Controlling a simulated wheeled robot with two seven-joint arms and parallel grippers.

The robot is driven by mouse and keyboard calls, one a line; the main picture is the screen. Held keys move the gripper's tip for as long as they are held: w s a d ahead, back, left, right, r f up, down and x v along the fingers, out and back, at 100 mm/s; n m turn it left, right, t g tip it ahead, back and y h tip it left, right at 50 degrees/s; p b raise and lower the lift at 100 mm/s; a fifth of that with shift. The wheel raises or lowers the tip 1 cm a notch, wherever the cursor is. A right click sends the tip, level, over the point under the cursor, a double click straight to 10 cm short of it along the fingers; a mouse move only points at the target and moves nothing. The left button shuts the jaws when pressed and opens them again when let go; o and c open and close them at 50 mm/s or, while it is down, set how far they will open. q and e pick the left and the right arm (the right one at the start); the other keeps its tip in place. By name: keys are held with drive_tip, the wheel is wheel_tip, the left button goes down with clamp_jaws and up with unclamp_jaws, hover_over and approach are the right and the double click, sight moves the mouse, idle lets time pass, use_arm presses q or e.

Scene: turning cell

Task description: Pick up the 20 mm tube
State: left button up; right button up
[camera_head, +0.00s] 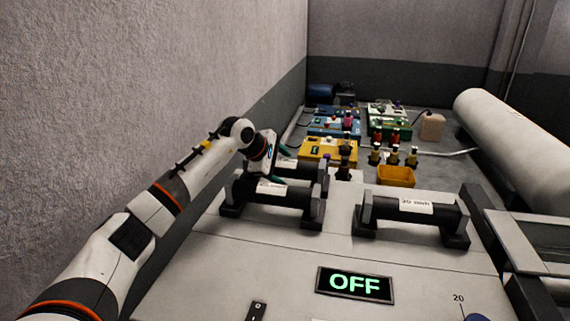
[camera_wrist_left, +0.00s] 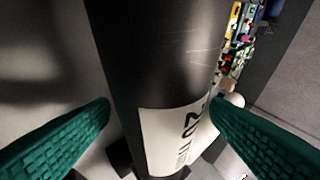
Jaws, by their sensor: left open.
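A dark tube with a white label, the 20 mm tube (camera_wrist_left: 160,60), fills the middle of the left wrist view; its label (camera_wrist_left: 175,135) starts with "20". It appears to be the rear tube (camera_head: 305,170) on the bench in the head view, partly hidden by my gripper. My left gripper (camera_head: 279,166) is open beside that tube's left part. In the left wrist view its green fingers (camera_wrist_left: 158,125) lie on either side of the tube, with gaps showing. Whether they reach around it is unclear. My right gripper is not in view.
Another labelled dark tube (camera_head: 270,193) rests on supports just in front, and a third (camera_head: 415,208) to the right. Behind stand a yellow box (camera_head: 322,152), a yellow bin (camera_head: 397,177) and several coloured units. A wall (camera_head: 150,80) runs close on the left. The bench front (camera_head: 270,260) is mostly clear around an OFF display (camera_head: 354,284).

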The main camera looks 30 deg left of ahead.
use_arm(q)
drive_tip(key=c, duration=1.2)
drive_tip(key=shift+c, duration=0.5)
drive_tip(key=shift+r, duration=0.15)
